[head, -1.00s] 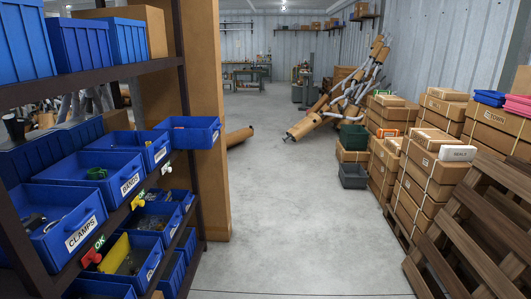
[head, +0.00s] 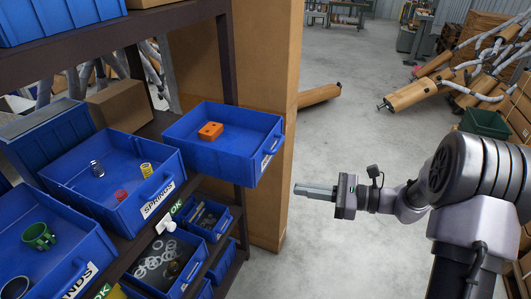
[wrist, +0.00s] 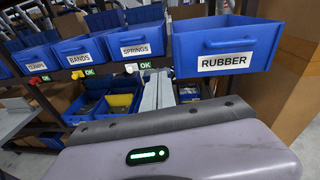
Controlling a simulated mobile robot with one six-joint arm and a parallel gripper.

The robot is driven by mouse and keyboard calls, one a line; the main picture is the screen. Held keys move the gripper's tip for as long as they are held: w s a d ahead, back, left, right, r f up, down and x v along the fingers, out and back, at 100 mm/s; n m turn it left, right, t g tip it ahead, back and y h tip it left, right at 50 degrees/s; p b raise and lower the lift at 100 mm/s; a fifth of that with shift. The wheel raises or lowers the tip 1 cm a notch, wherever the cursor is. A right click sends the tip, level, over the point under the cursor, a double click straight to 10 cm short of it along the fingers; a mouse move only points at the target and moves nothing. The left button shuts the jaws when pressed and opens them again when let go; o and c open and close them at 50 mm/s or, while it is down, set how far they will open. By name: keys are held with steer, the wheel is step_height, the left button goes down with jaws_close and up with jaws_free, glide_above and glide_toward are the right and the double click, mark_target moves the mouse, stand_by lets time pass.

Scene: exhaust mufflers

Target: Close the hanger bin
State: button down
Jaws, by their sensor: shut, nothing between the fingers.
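The blue hanger bin (head: 225,150) holds an orange block (head: 210,131) and juts out from the shelf past its neighbours, so it stands open. In the wrist view the same bin (wrist: 222,30) is labelled RUBBER and has a front handle, at upper right. My gripper (head: 297,190) is shut and empty, pointing left, in front of and to the right of the bin in the head view, apart from it. In the wrist view its fingers (wrist: 158,85) lie just left of and below the RUBBER bin.
The SPRINGS bin (head: 115,180) sits to the left, further back in the shelf. Lower bins (head: 165,262) hold rings and small parts.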

steer(key=w+d+f+m+t, duration=0.1)
steer(key=w+d+m, duration=0.1)
steer(key=b, duration=0.2)
glide_toward(253, 172)
steer(key=shift+t+y, duration=0.4)
steer(key=x, duration=0.2)
steer(key=f+x, duration=0.1)
steer(key=x, duration=0.2)
steer(key=shift+s+a, duration=0.1)
steer(key=shift+a, duration=0.3)
steer(key=shift+w+a, duration=0.25)
steer(key=shift+a, duration=0.25)
